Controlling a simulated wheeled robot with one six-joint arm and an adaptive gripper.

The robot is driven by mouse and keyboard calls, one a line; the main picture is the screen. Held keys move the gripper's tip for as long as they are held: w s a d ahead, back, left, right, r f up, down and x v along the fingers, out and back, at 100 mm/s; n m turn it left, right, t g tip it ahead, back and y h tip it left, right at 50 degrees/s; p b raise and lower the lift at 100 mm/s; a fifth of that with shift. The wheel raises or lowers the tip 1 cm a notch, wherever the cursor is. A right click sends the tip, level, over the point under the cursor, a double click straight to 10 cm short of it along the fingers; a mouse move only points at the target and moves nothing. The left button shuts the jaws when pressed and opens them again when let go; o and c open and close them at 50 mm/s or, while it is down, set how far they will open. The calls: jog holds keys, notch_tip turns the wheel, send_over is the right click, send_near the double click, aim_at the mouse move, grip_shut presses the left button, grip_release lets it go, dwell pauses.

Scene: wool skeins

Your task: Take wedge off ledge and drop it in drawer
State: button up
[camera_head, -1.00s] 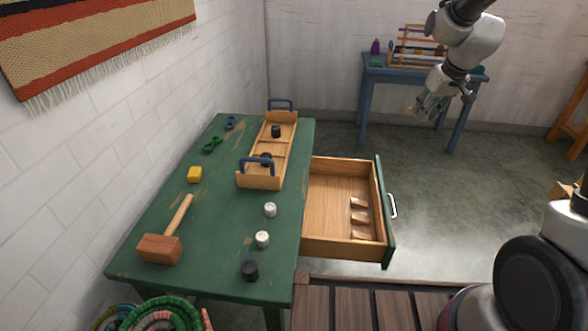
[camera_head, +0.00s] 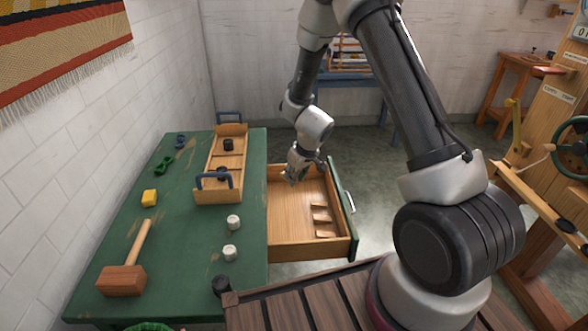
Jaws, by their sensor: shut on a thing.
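The open wooden drawer (camera_head: 287,238) sticks out from the right side of the green table, its green front and pale handle to the right. Several small wooden wedge-shaped pieces (camera_head: 321,218) lie along the right part of its floor. My gripper (camera_head: 292,180) points down over the far left part of the drawer, above its floor. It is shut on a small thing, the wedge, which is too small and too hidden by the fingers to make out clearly. I cannot tell which surface is the ledge.
The green table (camera_head: 190,240) bears a wooden tray (camera_head: 216,193) with blue handles, a mallet (camera_head: 123,280), a yellow block (camera_head: 149,198) and two pale spools (camera_head: 230,252). A slatted wooden bench (camera_head: 300,307) stands in front. A wooden stand with a green wheel (camera_head: 570,148) is right.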

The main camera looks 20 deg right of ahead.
jog(key=shift+f, duration=1.35)
jog(key=o, duration=0.9)
jog(key=v, duration=1.2)
jog(key=shift+d, duration=0.1)
